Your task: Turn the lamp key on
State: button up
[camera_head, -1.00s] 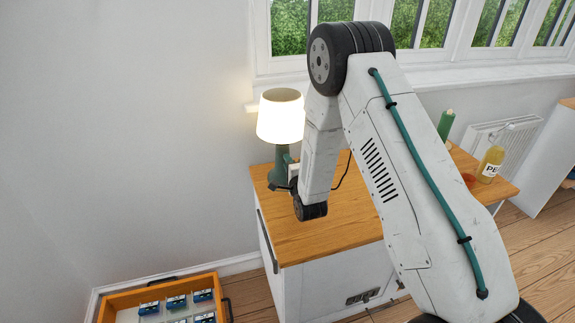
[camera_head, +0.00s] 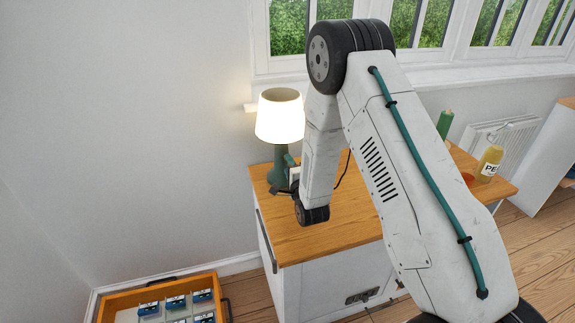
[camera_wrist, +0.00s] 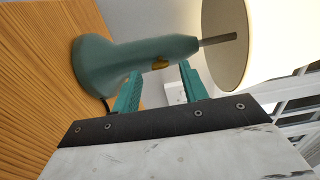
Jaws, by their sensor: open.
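The lamp (camera_head: 280,117) stands upright on the wooden cabinet top, with a cream shade and a green base. Its shade glows in the head view. In the wrist view the lamp's green body (camera_wrist: 112,60) lies sideways, with the shade at upper right. The small brass-yellow lamp key (camera_wrist: 160,64) sits on the neck of the body. My gripper (camera_wrist: 160,70) is open, its two teal fingers reaching to the neck on either side of the key. I cannot tell whether either finger touches it. In the head view my arm partly hides the gripper.
The cabinet top (camera_head: 345,225) is mostly bare. A green bottle (camera_head: 444,125), a labelled yellow bottle (camera_head: 489,163) and an orange-red item (camera_head: 467,179) stand at its right. An orange crate (camera_head: 126,296) with blue items is on the floor at left. A window is behind.

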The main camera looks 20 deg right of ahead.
jog(key=s, duration=0.6)
jog(key=shift+w+r, duration=0.1)
jog(key=s+d+r+n+g, duration=0.1)
jog(key=s+r+n+g, duration=0.3)
jog(key=r, duration=0.4)
jog(key=s+r+n+g, duration=0.3)
jog(key=r+n+g, duration=0.15)
jog(key=r, duration=0.35)
jog(key=s+r+n+g, duration=0.2)
jog(key=s+r+n, duration=0.1)
jog(key=s, duration=0.8)
jog(key=s+d+r+n+g, duration=0.1)
jog(key=s+r+n+g, duration=0.2)
jog(key=s, duration=0.8)
jog(key=s+r+n+g, duration=0.3)
jog(key=s, duration=0.8)
jog(key=shift+d+r+n, duration=0.35)
jog(key=shift+r, duration=0.05)
